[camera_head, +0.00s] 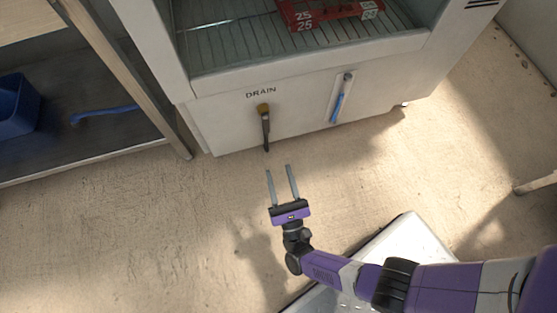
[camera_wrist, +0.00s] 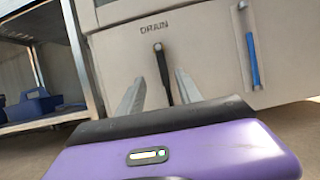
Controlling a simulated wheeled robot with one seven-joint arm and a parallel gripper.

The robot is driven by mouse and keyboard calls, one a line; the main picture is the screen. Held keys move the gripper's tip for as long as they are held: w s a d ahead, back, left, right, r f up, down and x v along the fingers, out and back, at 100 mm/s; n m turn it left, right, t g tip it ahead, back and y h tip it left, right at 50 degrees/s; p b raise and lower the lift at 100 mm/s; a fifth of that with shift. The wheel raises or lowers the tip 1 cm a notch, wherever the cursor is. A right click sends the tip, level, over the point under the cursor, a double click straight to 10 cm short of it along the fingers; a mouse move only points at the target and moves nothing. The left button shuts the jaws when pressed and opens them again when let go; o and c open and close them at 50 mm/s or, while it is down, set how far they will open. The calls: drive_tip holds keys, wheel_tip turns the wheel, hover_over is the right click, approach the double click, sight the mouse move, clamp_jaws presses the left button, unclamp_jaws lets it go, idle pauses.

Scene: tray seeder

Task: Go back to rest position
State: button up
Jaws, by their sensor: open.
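My gripper (camera_head: 281,186) is open and empty, with its two fingers apart and pointing toward the front of the white machine (camera_head: 225,121). In the head view it is over the floor, a little below the dark drain handle (camera_head: 266,130). The handle hangs down under the word DRAIN. In the wrist view the handle (camera_wrist: 162,75) shows between the two fingers (camera_wrist: 158,95), beyond them. I cannot tell the exact gap, but the fingers look clear of the handle. My purple arm reaches in from the lower right of the head view.
A blue handle (camera_head: 338,104) hangs right of the drain handle. A red box (camera_head: 330,12) lies on the wire rack inside the machine. A metal shelf at left holds a blue bin (camera_head: 17,105) and a blue tool (camera_head: 104,114). The floor (camera_head: 130,225) at left is clear.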

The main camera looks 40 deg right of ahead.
idle(0.5)
drive_tip(key=w+a+r+n+y, duration=0.2)
drive_tip(key=w+a+n+y, duration=0.4)
drive_tip(key=n, duration=0.7)
drive_tip(key=s+a+r+n+g+y, duration=0.25)
drive_tip(key=s+r+n, duration=0.3)
drive_tip(key=n, duration=0.55)
drive_tip(key=s+d+r+n+g+p, duration=0.1)
drive_tip(key=s+d+r+n, duration=0.35)
drive_tip(key=s+r, duration=0.25)
drive_tip(key=s+d+r+n+g+h+p, duration=0.1)
drive_tip(key=s+d+r+n+g, duration=0.15)
drive_tip(key=s+r+n, duration=0.4)
drive_tip(key=s+d+r+n+p, duration=0.2)
drive_tip(key=s+d+r+n, duration=0.25)
drive_tip(key=s+r, duration=0.25)
wheel_tip(320, 180, up, 38)
drive_tip(key=p, duration=3.7)
drive_tip(key=shift+a+g+p, duration=0.25)
drive_tip(key=shift+g+p, duration=0.05)
